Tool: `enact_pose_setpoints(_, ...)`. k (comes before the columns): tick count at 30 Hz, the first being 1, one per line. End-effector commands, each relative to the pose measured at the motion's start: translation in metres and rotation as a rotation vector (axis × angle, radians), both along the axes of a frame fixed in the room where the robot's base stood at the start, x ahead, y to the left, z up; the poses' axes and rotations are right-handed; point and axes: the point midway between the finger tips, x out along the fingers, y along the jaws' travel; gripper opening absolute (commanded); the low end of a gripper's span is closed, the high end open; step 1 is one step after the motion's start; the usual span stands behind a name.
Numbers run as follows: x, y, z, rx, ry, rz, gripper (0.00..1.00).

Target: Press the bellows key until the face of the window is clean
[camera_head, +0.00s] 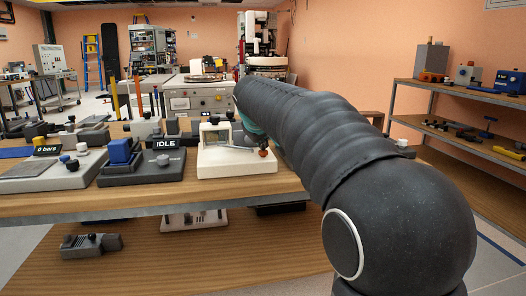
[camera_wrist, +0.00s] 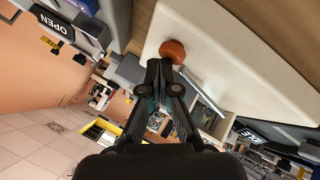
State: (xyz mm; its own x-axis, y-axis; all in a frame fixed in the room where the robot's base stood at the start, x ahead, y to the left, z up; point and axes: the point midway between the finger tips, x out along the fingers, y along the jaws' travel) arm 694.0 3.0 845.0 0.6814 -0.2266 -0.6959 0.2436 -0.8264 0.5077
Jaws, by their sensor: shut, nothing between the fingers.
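A white device (camera_head: 235,165) stands near the front edge of the wooden bench. A small framed window (camera_head: 214,137) rises from it; it is too small to tell whether its face is clean. An orange-brown knob (camera_head: 263,153) sits at the device's right side. In the wrist view the same knob (camera_wrist: 172,50) is just beyond my fingertips, beside a pale metal rod (camera_wrist: 205,92) on the white base (camera_wrist: 235,50). My gripper (camera_wrist: 160,68) is shut and empty. Its tips are close to the knob; I cannot tell if they touch.
A lower shelf (camera_head: 200,250) runs beneath the bench. A metal shelf rack (camera_head: 460,92) stands at right.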

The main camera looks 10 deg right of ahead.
Motion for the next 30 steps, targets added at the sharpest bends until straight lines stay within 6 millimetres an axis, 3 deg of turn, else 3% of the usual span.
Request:
enact_pose_setpoints(17, 0.000, 0.000, -0.004, 0.000, 0.003, -0.001, 0.00)
enact_pose_setpoints(30, 0.000, 0.000, 0.015, 0.000, 0.002, -0.001, 0.00)
